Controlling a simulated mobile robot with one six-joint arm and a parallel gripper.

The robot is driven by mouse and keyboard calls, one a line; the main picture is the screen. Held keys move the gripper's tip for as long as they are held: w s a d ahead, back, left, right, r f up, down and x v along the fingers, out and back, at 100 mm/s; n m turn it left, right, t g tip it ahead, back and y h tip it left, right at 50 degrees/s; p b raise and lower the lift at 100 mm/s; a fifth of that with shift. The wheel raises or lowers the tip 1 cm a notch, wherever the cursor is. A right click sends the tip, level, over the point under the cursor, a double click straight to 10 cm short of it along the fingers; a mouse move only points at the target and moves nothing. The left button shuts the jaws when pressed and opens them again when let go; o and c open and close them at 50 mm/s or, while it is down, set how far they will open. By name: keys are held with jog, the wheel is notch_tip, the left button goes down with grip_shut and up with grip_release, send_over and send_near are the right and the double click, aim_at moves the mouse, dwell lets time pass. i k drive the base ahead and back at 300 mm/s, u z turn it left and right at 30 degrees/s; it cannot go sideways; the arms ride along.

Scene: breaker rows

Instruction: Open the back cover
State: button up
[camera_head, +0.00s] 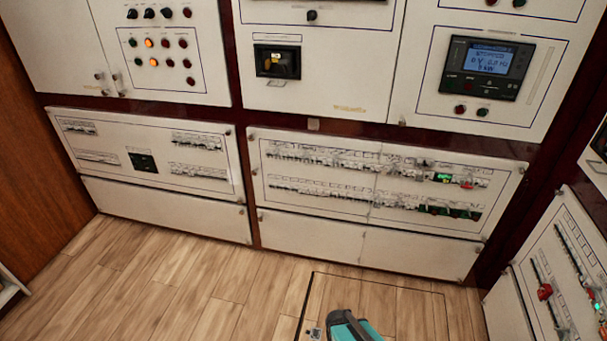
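No part is marked as the back cover, so I cannot tell which panel it is. Cream covers fill the lower wall: a breaker panel on the left (155,152), a wider breaker panel in the middle (310,185), and plain covers below them on the left (165,208) and in the middle (350,243). All lie flat against the dark red frame and look shut. Small knobs or screws show near their corners. A teal and dark part at the bottom edge looks like my own arm. My gripper's fingers do not show.
The wooden floor (170,285) before the wall is clear. A dark-outlined hatch (410,310) is set in it at bottom centre. Another breaker panel (550,270) stands at right, a brown wooden side (35,180) at left. Upper panels carry knobs, lamps and a lit display (488,62).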

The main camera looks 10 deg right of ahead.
aim_at(264, 169)
jog(key=i, duration=0.85)
jog(key=z, duration=0.45)
jog(key=k, duration=0.15)
jog(key=u, duration=3.35)
